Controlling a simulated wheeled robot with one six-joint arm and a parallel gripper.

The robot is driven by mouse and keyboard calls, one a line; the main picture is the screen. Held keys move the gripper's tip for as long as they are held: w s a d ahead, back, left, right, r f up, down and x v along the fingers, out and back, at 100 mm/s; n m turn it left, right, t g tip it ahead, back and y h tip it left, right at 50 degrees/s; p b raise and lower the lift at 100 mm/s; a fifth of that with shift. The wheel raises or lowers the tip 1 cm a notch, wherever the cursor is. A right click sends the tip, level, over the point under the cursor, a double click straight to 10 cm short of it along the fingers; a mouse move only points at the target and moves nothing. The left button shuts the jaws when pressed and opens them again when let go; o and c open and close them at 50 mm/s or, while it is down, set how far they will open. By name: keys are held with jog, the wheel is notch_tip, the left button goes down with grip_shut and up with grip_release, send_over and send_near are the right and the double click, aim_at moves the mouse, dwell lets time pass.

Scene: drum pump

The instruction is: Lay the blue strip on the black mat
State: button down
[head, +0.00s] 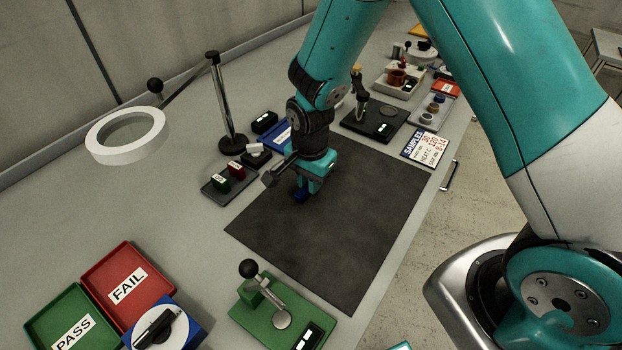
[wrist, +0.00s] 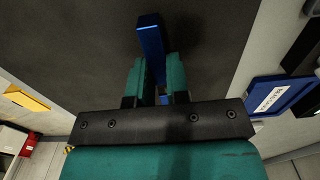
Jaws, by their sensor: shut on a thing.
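The blue strip (wrist: 151,45) is between the two teal fingers of my gripper (wrist: 155,80) in the wrist view, and its far end sticks out past the fingertips. My gripper (head: 312,185) is shut on it and points down over the upper part of the black mat (head: 330,235) in the head view. There the strip (head: 301,195) is a small dark blue piece below the fingers, at or just above the mat. I cannot tell whether it touches the mat. The mat also fills the top of the wrist view (wrist: 90,40).
A small tray with green and red blocks (head: 229,180) stands left of the mat. A green fixture with a lever (head: 275,310) stands at its near edge. A black device (head: 375,120) and a SAMPLES card (head: 425,147) lie beyond it. The rest of the mat is bare.

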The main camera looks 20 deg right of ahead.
jog(key=shift+f, duration=0.5)
dwell(0.8)
jog(key=c, duration=0.7)
grip_release()
jog(key=shift+r+p, duration=3.05)
jog(key=shift+r, duration=1)
